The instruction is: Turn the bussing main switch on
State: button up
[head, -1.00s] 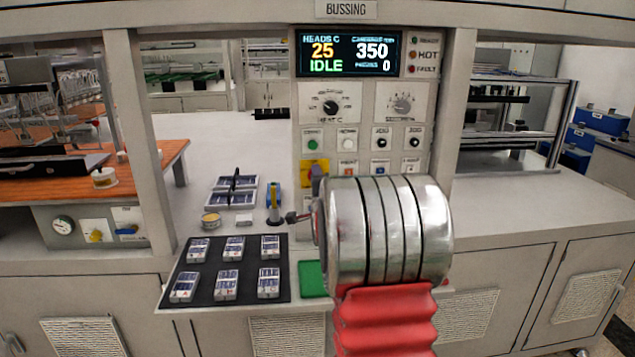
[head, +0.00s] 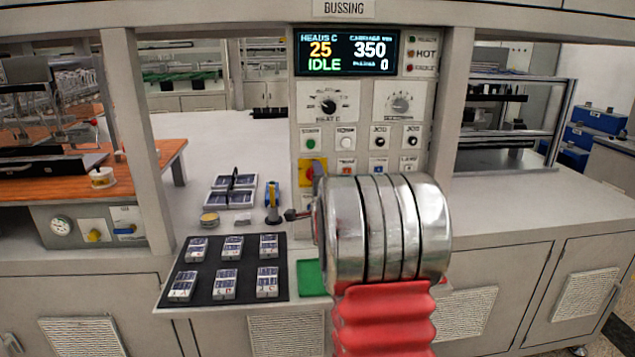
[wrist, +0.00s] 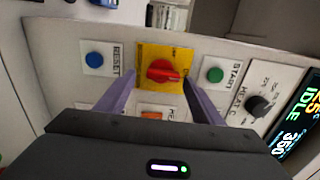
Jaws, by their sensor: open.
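The bussing main switch is a red rotary knob (wrist: 165,71) on a yellow plate (wrist: 150,54) in the wrist view. The panel display (head: 347,52) reads IDLE, 25 and 350.
A blue RESET button (wrist: 94,60) and a green START button (wrist: 214,75) flank the yellow plate. A heat dial (wrist: 258,104) is further right. In the head view, a black mat (head: 225,272) with several small cells lies left of my arm.

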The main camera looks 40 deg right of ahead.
jog(key=shift+r, duration=0.1)
jog(key=v, duration=1.3)
jog(key=shift+s+a, duration=0.2)
jog(key=shift+s, duration=0.15)
dwell(0.4)
